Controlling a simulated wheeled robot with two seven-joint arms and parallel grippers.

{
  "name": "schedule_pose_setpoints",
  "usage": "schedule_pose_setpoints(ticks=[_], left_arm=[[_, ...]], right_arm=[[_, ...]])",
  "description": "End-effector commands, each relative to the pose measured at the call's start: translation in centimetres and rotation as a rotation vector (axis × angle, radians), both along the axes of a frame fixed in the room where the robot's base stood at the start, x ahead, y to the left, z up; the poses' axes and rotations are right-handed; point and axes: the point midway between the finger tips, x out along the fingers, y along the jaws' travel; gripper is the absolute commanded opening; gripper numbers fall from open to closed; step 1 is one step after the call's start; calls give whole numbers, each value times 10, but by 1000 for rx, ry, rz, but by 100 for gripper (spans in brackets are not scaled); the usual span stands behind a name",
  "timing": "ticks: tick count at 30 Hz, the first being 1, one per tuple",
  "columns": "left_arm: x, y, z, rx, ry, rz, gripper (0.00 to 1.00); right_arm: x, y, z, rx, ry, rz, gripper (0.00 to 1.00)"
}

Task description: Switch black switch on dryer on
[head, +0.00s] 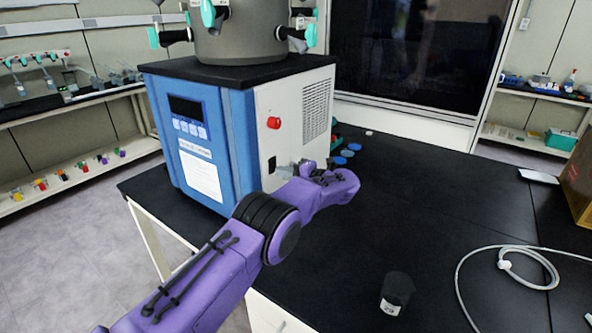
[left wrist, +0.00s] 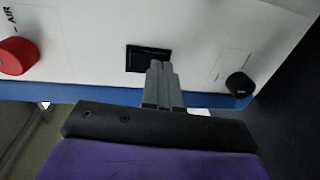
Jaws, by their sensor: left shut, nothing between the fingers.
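The blue and white dryer (head: 213,130) stands on the black bench at the left of centre. Its black switch (left wrist: 149,58) is a dark rectangle on the white side panel, and it also shows in the head view (head: 272,165). My left gripper (left wrist: 158,66) is shut and empty, with its fingertips at the lower right edge of the switch. I cannot tell whether the fingertips touch it. In the head view the left gripper (head: 279,171) reaches the panel from the right. The switch's on or off position is too dark to tell. My right gripper is not in view.
A red knob (left wrist: 16,56) is left of the switch, and a black knob (left wrist: 239,84) is right of it. The bench middle is otherwise clear.

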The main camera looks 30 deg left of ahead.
Motion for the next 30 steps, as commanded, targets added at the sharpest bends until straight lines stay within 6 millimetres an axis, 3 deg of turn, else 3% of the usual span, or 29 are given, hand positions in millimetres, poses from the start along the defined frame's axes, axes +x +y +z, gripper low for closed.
schedule_pose_setpoints(ticks=[12, 17, 18, 23, 30], left_arm=[[0, 5, -2, 2, 0, 0, 0], [1, 11, -14, 57, -4, 0, 0], [1, 10, -3, 52, -5, 0, 0], [1, 10, -3, 51, -4, 1, 0], [-4, -13, -9, 52, -2, 7, 0]], right_arm=[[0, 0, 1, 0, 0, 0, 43], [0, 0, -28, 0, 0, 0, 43], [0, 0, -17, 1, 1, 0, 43], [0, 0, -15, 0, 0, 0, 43], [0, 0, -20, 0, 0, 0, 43]])
